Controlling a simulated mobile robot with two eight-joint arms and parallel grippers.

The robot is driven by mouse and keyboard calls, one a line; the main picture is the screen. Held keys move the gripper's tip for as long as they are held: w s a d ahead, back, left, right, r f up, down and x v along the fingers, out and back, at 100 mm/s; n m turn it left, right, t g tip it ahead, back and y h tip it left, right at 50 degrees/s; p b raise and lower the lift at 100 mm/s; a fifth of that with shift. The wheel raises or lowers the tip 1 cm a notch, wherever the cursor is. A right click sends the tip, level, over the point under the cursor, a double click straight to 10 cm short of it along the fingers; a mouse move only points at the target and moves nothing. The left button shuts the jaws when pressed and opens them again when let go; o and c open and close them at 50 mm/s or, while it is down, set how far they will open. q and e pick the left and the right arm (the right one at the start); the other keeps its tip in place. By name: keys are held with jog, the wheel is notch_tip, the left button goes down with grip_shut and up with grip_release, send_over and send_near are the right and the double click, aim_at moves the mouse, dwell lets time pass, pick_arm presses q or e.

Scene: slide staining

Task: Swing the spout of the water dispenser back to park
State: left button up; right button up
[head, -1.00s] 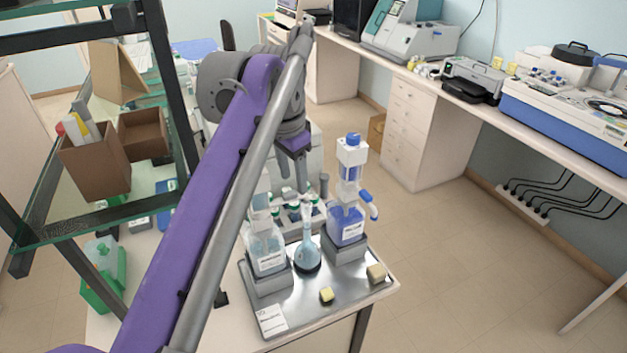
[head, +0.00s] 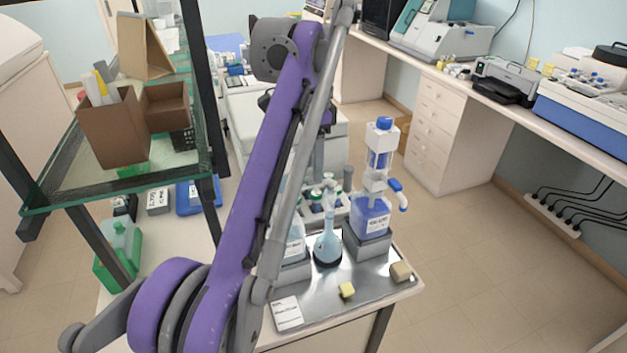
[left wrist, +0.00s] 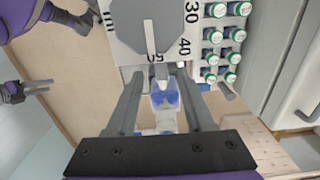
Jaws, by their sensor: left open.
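Two bottle-top dispensers stand on grey blocks on the steel tray (head: 375,285). The right dispenser (head: 371,217) holds blue liquid, and its blue-tipped spout (head: 397,193) sticks out to the right. The left dispenser (head: 295,245), with paler liquid, is mostly hidden by my left arm, and its spout cannot be made out. I cannot read which label says water. My left gripper (head: 318,155) is above and behind the left dispenser, partly hidden by its arm. In the left wrist view its fingers (left wrist: 163,98) are open, with a clear and blue object beyond, apart or touching unclear.
A round flask (head: 327,246) stands between the dispensers. A yellow block (head: 347,290), a tan block (head: 401,271) and a label card (head: 287,313) lie in front. Green-capped vials (left wrist: 222,45) stand by a numbered dial (left wrist: 150,25). A glass shelf (head: 60,180) bounds the left.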

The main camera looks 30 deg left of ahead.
aim_at(312, 185)
pick_arm(q)
jog(key=shift+w+f+b, duration=0.15)
jog(key=shift+f+b, duration=0.15)
jog(key=shift+f, duration=1.1)
grip_shut()
dwell(0.4)
